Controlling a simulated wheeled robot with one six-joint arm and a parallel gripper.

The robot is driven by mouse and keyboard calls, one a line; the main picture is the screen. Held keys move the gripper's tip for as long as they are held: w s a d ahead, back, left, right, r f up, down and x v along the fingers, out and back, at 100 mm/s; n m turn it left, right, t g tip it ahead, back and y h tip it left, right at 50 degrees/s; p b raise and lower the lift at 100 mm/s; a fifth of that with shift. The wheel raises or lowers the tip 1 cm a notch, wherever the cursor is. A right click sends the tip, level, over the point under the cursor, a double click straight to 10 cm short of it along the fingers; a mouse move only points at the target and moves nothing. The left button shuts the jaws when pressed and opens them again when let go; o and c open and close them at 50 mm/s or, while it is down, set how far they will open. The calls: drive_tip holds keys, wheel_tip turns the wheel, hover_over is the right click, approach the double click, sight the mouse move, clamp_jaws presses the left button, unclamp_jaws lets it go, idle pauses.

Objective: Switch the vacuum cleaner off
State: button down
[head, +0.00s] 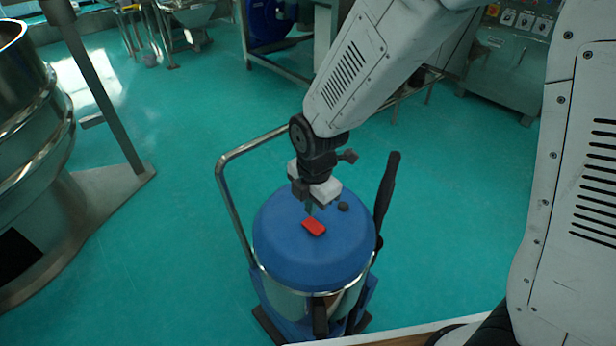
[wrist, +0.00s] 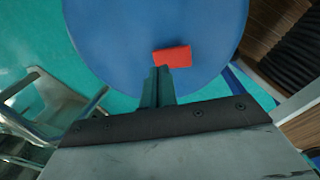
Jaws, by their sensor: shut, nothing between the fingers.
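The vacuum cleaner (head: 310,262) stands on the floor in the middle of the head view, with a domed blue lid and a metal drum. A red rocker switch (head: 314,226) sits on top of the lid. The switch also shows in the wrist view (wrist: 172,56), just beyond the fingertips. My gripper (head: 309,210) points down over the lid, its fingers shut and empty, right beside the red switch. In the wrist view my gripper (wrist: 158,72) has its fingertips at the switch's near edge. I cannot tell whether they touch it.
A bent metal push handle (head: 222,180) rises left of the vacuum. A large steel sieve (head: 40,150) stands at the left. Green floor around is clear.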

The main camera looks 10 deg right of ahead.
sight(319, 228)
wheel_tip(319, 228, up, 11)
drive_tip(key=w, duration=0.1)
drive_tip(key=shift+w+a+r, duration=0.2)
drive_tip(key=shift+a, duration=0.25)
drive_tip(key=s+d+r+m, duration=0.5)
drive_tip(key=s+d+m, duration=0.5)
drive_tip(key=m, duration=0.2)
drive_tip(key=s+d+r+m, duration=0.6)
drive_tip(key=s+d+m, duration=0.4)
drive_tip(key=m, duration=0.3)
drive_tip(key=shift+d+t+h, duration=0.3)
drive_tip(key=shift+d, duration=0.25)
drive_tip(key=shift+s, duration=0.1)
